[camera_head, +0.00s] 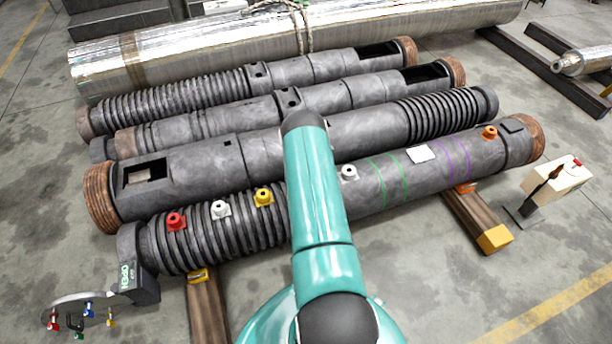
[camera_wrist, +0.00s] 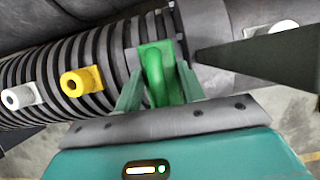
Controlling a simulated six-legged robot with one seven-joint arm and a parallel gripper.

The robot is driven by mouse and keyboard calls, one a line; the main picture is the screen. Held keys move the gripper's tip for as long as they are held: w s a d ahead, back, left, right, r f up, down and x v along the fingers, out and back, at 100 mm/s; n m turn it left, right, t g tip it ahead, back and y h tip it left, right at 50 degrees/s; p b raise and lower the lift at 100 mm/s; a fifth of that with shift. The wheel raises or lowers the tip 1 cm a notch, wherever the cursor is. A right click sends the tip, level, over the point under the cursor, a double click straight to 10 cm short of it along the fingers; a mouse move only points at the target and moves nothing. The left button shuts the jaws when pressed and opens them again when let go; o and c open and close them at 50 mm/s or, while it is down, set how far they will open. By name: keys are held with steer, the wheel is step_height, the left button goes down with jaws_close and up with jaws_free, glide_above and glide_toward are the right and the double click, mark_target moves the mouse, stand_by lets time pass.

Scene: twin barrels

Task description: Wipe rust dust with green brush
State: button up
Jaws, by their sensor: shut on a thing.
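In the wrist view my gripper (camera_wrist: 157,82) is shut on a bright green piece with a curved loop, which I take to be the green brush (camera_wrist: 155,60). It is over or against the ribbed part of a dark grey barrel (camera_wrist: 60,70); contact cannot be told. In the head view my teal arm reaches over the front barrel (camera_head: 380,185) and hides the gripper and brush. Rust-brown bands show at barrel ends, as on the left (camera_head: 100,198) and right (camera_head: 538,138). No separate patch of rust dust can be made out.
The front barrel carries red (camera_head: 175,221), yellow (camera_head: 263,197) and white (camera_head: 348,172) fittings. More dark barrels lie behind it, then a large silver cylinder (camera_head: 200,50). Wooden beams (camera_head: 470,215) stick out in front. A cream box (camera_head: 557,184) stands right; a round rack (camera_head: 80,312) stands lower left.

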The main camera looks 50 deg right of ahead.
steer(key=shift+r, duration=0.15)
steer(key=shift+r, duration=1.4)
steer(key=shift+s+a, duration=0.1)
